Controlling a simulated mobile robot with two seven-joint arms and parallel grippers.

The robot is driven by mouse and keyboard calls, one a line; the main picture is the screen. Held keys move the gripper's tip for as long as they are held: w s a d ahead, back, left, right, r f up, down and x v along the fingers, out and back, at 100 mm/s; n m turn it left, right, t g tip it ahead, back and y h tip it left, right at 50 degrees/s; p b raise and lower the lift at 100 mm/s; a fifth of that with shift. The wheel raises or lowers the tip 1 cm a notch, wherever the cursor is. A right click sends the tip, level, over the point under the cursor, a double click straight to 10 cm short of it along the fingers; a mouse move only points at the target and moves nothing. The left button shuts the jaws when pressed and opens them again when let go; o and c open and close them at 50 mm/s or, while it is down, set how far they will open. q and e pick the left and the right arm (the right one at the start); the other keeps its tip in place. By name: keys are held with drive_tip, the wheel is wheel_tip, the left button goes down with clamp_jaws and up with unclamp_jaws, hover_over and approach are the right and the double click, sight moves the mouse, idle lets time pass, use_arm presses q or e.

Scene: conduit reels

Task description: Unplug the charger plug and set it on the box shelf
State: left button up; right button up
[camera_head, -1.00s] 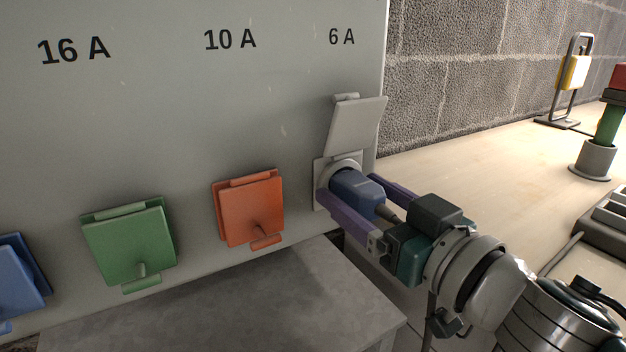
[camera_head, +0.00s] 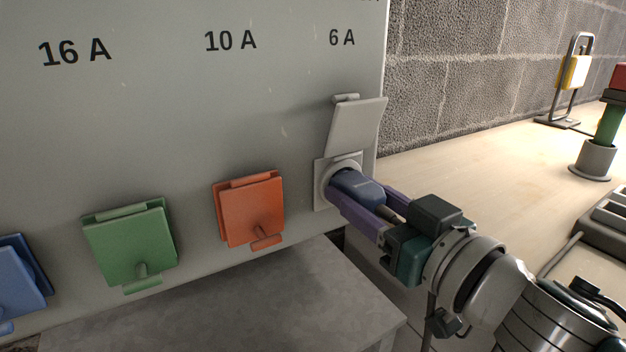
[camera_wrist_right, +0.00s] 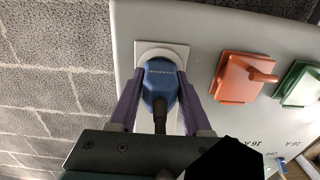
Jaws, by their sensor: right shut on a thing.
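The blue charger plug (camera_head: 357,188) sits in the round socket of the grey panel box (camera_head: 120,140), under the "6 A" label. The socket's grey lid (camera_head: 356,125) is flipped up above it. The purple fingers of my right gripper (camera_head: 366,200) are closed on the plug's two sides. In the right wrist view the plug (camera_wrist_right: 160,85) lies between the fingers, its dark cable running back toward the gripper. The plug's front end is hidden in the socket. A grey flat-topped shelf (camera_head: 240,305) lies below the panel. My left gripper is not in view.
Closed orange (camera_head: 248,208), green (camera_head: 128,245) and blue (camera_head: 18,280) socket lids line the panel to the left. On the pale surface at right stand a yellow item on a frame (camera_head: 575,72) and a green post in a grey cup (camera_head: 597,158). The visible shelf top is bare.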

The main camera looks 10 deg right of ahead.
sight(380, 209)
clamp_jaws()
idle(0.4)
drive_tip(key=shift+s, duration=0.1)
drive_tip(key=shift+s+d, duration=0.25)
drive_tip(key=shift+s, duration=0.3)
drive_tip(key=shift+p+v, duration=0.85)
drive_tip(key=shift+v, duration=1.5)
